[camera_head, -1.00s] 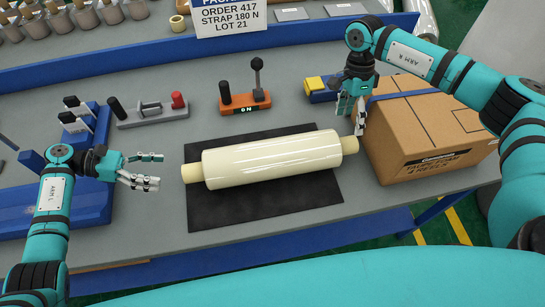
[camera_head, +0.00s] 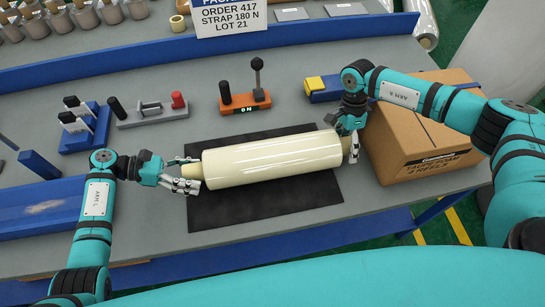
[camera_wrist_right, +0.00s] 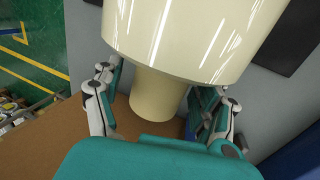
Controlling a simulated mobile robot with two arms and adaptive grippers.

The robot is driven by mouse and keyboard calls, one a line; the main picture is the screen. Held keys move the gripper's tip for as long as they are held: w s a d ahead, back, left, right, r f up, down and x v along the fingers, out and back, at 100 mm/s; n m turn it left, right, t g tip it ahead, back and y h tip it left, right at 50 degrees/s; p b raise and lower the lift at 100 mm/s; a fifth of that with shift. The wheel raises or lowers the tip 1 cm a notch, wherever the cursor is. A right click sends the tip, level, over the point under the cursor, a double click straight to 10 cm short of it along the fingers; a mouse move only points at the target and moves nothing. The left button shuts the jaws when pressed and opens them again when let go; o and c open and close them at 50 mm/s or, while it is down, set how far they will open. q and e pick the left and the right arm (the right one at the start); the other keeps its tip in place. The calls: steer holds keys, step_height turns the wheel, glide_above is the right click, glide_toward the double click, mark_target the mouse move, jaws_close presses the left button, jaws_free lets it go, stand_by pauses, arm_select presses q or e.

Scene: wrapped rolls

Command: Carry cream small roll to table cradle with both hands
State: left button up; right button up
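The cream roll (camera_head: 270,161) lies on a black mat (camera_head: 270,207) on the grey table, with a pale core stub at each end. My left gripper (camera_head: 184,174) is at the roll's left stub, its fingers spread on either side of it. My right gripper (camera_head: 350,141) is at the right stub. In the right wrist view the right gripper (camera_wrist_right: 155,105) has its fingers apart on both sides of the core stub (camera_wrist_right: 157,95), with a gap visible at the left finger. A blue trough-like stand (camera_head: 42,208), apparently the cradle, is at the left table edge.
A cardboard box (camera_head: 415,140) stands close to the right gripper. An orange lever block (camera_head: 245,105), a grey fixture (camera_head: 150,113) and a blue holder (camera_head: 84,127) stand behind the roll. A yellow-and-blue item (camera_head: 322,88) lies behind the right gripper.

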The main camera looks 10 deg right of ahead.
mark_target(188, 168)
arm_select(q)
jaws_close()
arm_select(e)
jaws_close()
